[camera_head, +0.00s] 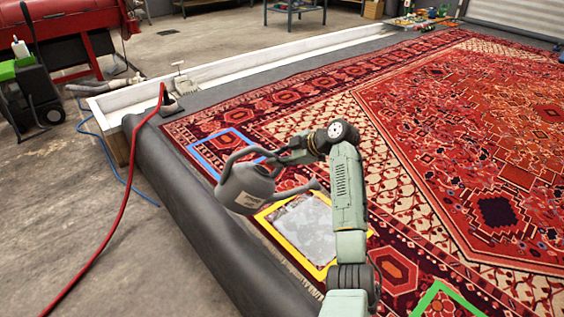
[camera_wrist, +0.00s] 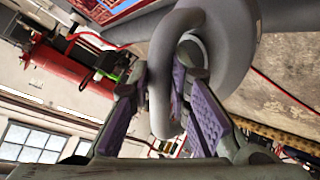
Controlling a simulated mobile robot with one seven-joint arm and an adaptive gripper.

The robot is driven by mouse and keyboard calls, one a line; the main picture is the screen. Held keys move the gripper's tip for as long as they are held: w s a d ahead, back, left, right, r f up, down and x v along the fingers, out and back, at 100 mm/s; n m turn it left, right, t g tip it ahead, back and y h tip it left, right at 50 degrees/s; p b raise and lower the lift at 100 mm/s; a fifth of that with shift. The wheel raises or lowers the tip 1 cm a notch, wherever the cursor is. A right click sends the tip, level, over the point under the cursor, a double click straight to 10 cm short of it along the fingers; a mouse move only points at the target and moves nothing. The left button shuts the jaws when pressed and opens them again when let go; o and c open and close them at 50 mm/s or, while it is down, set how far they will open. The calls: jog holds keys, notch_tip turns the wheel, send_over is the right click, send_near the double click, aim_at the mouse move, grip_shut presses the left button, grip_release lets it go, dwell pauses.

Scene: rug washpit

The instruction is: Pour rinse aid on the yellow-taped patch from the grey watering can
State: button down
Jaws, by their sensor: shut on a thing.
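The grey watering can (camera_head: 243,187) hangs from my gripper (camera_head: 283,157) above the rug, with a pale label on its side. Its spout points right, above the yellow-taped patch (camera_head: 279,236), and looks roughly level or slightly raised. The patch has a pale grey, mottled surface inside the yellow tape; its upper left part is hidden by the can. In the wrist view, my gripper (camera_wrist: 178,105) is shut on the can's thick grey handle (camera_wrist: 161,85). No liquid shows leaving the spout.
A blue-taped square (camera_head: 226,133) lies behind the can and a green-taped one (camera_head: 446,290) at the lower right. The patterned rug (camera_head: 480,150) fills the right. A red hose (camera_head: 127,189) crosses the pit edge at left. A red machine (camera_head: 70,40) stands at upper left.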

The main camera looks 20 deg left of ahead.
jog(key=shift+w+a+b, duration=0.6)
jog(key=shift+w+a, duration=0.55)
jog(key=shift+a, duration=0.75)
jog(key=s+a+p, duration=0.2)
jog(key=s+a, duration=0.3)
jog(key=s, duration=0.3)
jog(key=s+a+p, duration=0.2)
jog(key=s+a, duration=0.4)
jog(key=s, duration=0.2)
jog(key=shift+s+r, duration=0.15)
jog(key=shift+s, duration=0.15)
notch_tip(320, 180, up, 2)
jog(key=n+t+h+p, duration=0.1)
jog(key=t+h, duration=0.1)
jog(key=h, duration=0.1)
jog(key=n+t+h+p, duration=0.1)
jog(key=n+h+p, duration=0.1)
jog(key=h, duration=0.1)
jog(key=shift+d+t, duration=0.1)
jog(key=shift+t, duration=0.3)
dwell(0.7)
